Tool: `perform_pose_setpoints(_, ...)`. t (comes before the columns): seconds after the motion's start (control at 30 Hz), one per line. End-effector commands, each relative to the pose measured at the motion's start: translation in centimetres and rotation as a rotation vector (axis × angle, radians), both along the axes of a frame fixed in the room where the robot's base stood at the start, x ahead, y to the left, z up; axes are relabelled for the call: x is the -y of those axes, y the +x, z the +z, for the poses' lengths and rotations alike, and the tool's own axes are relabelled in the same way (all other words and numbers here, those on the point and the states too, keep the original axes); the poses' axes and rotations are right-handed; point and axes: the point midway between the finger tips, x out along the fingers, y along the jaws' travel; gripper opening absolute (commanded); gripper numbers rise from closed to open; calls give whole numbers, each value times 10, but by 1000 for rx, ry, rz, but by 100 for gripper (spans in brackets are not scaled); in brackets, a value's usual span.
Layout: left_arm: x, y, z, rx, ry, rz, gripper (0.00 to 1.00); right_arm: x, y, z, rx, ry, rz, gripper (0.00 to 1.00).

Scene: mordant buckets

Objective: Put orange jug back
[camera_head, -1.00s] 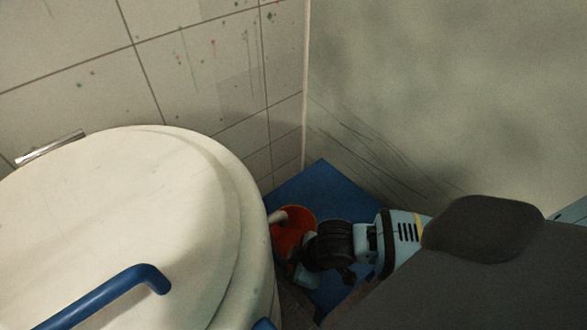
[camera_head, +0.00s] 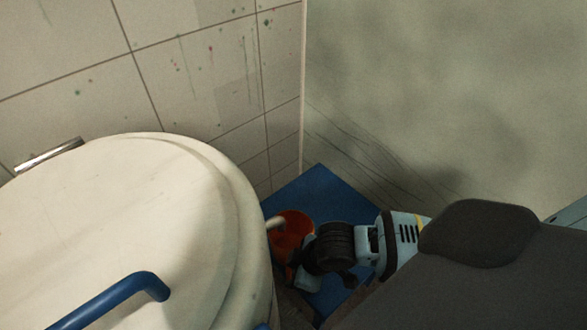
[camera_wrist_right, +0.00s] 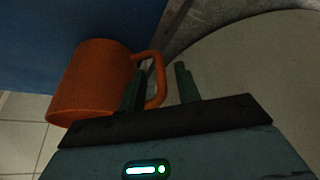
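The orange jug (camera_head: 291,228) shows in the head view over the blue surface, right of the big pale drum, partly hidden by my right arm. In the right wrist view the jug (camera_wrist_right: 90,82) is at left, with its handle pointing right. My right gripper (camera_wrist_right: 159,86) is open, its two dark green fingers apart on either side of the handle, with a gap to the right finger. In the head view the right gripper (camera_head: 306,277) is beside the jug, its fingertips hard to make out. My left gripper is not in view.
The pale round drum (camera_head: 120,215) fills the left, with a blue bent handle (camera_head: 150,283) near its front. The blue surface (camera_head: 320,190) has free room behind the jug. A tiled wall (camera_head: 200,60) and a plain grey wall (camera_head: 450,90) meet behind it.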

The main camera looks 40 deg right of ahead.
Motion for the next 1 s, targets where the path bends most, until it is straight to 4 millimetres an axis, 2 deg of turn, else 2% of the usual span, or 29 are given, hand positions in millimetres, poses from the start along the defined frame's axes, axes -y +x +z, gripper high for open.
perform_pose_setpoints(0.3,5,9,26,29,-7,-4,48,15,-19,61,4,0,1,33)
perform_pose_setpoints(0.5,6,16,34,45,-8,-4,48,23,-28,89,3,1,0,33)
perform_pose_setpoints(0.7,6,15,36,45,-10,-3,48,26,-33,100,1,1,0,33)
perform_pose_setpoints(1.0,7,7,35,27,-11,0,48,26,-33,100,1,1,-1,33)
